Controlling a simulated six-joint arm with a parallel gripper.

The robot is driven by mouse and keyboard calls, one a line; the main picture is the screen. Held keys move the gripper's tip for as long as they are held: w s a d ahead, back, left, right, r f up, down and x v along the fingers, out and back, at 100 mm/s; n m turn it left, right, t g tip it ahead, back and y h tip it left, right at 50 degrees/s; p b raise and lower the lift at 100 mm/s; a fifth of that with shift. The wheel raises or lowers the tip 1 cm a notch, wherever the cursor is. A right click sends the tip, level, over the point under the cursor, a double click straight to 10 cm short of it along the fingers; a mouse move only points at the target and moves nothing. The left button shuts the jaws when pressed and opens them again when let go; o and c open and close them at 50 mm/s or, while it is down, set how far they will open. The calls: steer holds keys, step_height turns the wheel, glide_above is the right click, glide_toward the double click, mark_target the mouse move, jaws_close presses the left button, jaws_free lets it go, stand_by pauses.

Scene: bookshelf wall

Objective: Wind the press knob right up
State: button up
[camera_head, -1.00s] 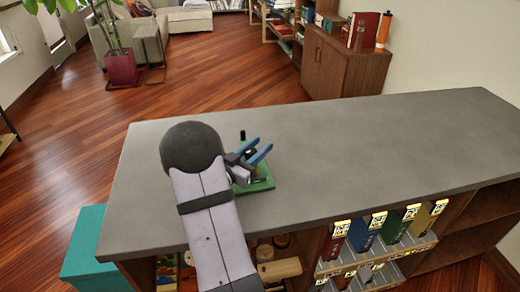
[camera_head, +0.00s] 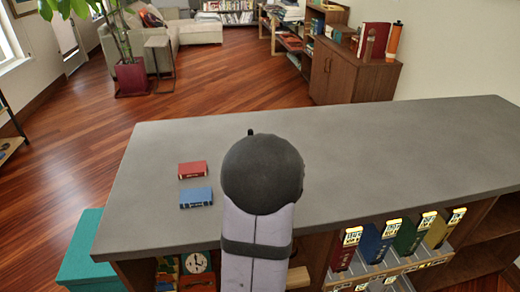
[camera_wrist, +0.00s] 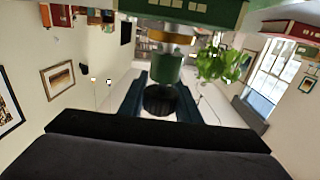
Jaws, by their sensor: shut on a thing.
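In the wrist view, my gripper (camera_wrist: 160,92) has its dark blue fingers on either side of a dark, ribbed round knob (camera_wrist: 160,104) and is shut on it. Beyond the knob is the press (camera_wrist: 167,68), with a green cylinder, a metal and brass-coloured collar and a green body at the top edge. In the head view, my arm's round dark joint hides the gripper, the knob and nearly all of the press. Only a small black tip (camera_head: 250,132) shows above the joint, and I cannot tell what it belongs to.
A red book (camera_head: 193,169) and a blue book (camera_head: 196,197) lie on the grey counter (camera_head: 400,150) left of my arm. The counter's right side is clear. Several upright binders (camera_head: 367,245) stand on the shelf below its front edge.

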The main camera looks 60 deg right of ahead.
steer(key=shift+w+a+r+n+t+y, duration=0.1)
steer(key=shift+w+a+n+t+y, duration=0.1)
steer(key=shift+n+t+y, duration=0.65)
steer(key=shift+w+a+n+t+y, duration=0.15)
steer(key=shift+n+t+y, duration=0.5)
steer(key=shift+y, duration=0.3)
steer(key=o, duration=1.1)
steer(key=shift+c, duration=0.2)
steer(key=shift+a, duration=0.1)
steer(key=shift+s, duration=0.3)
steer(key=b+v, duration=0.1)
steer(key=v, duration=0.5)
steer(key=shift+s+a, duration=0.25)
